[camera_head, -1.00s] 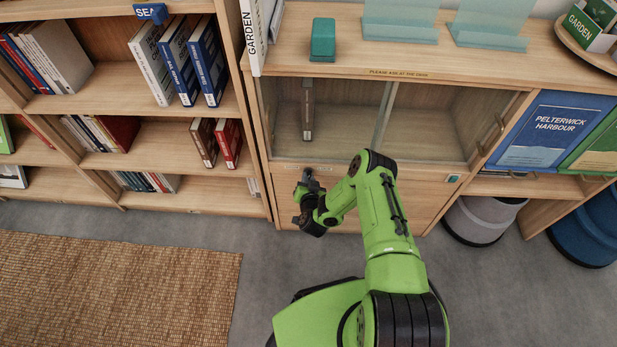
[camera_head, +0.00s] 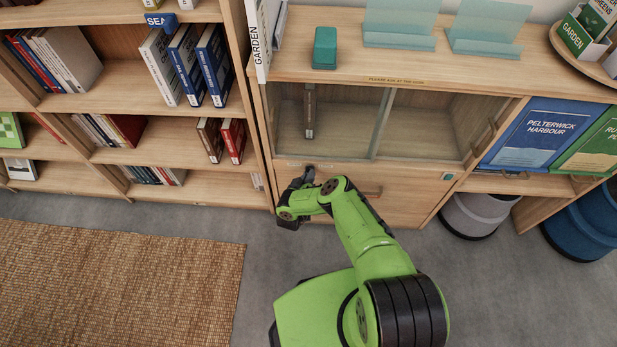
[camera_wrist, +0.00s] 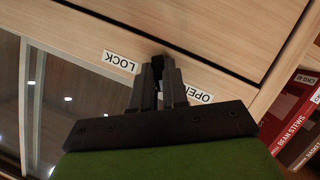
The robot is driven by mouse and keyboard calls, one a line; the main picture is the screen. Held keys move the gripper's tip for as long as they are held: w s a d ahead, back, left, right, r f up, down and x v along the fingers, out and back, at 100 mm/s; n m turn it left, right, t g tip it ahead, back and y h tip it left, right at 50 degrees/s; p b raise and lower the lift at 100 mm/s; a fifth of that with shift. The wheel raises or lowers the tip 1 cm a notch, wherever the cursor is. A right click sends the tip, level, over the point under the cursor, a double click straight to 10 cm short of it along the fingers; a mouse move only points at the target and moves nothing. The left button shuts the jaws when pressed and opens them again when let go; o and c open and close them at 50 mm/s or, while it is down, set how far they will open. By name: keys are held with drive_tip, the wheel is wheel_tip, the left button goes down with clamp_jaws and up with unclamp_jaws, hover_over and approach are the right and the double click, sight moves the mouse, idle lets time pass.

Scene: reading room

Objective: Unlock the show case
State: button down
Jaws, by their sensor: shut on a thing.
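The show case (camera_head: 420,135) is a wooden cabinet with a glass front, and one dark book stands inside on the left. In the wrist view its wooden front carries a LOCK label (camera_wrist: 119,62) and an OPEN label (camera_wrist: 201,95), one on each side of my gripper. My gripper (camera_wrist: 159,75) is shut on a small dark lock piece between the two labels. The fingers mostly hide the piece, so its shape and turn are unclear. In the head view my gripper (camera_head: 308,173) is at the front, just below the left end of the glass.
An open bookshelf (camera_head: 195,192) stands at the left. A teal block (camera_head: 325,48) and clear stands are on the case top. Stools (camera_head: 472,213) stand at the right.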

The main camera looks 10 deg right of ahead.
drive_tip(key=shift+w+n+h+b, duration=0.1)
drive_tip(key=shift+n+h+b, duration=0.5)
drive_tip(key=shift+n, duration=0.2)
drive_tip(key=shift+r, duration=0.1)
drive_tip(key=c, duration=1.1)
unclamp_jaws()
drive_tip(key=shift+c, duration=0.2)
